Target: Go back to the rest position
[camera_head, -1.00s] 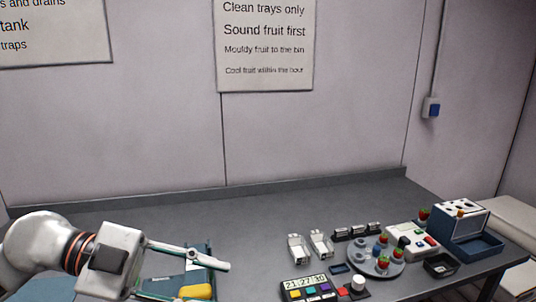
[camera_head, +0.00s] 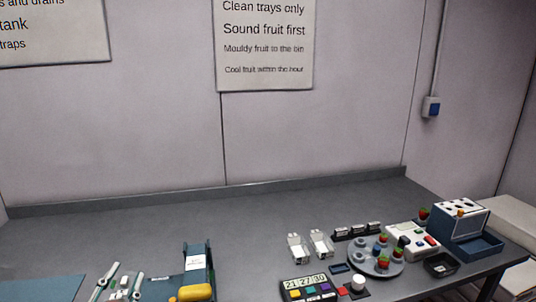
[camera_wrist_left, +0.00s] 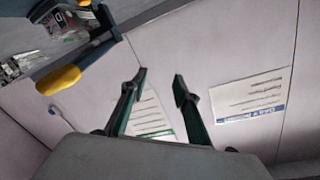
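My left gripper (camera_head: 126,272) is low at the left of the head view, its two pale-and-green fingers pointing up the picture. They stand apart, and my left wrist view (camera_wrist_left: 159,82) shows a clear gap with nothing between them. My right gripper is in neither view. The rest of my left arm is out of the head view.
A teal holder with a yellow part (camera_head: 194,293) stands just right of my left gripper. A blue mat (camera_head: 40,289) lies left. A round grey rack (camera_head: 362,268) with berries, a timer (camera_head: 308,288) and a blue-and-white box (camera_head: 461,220) stand right. The bench's back middle is clear.

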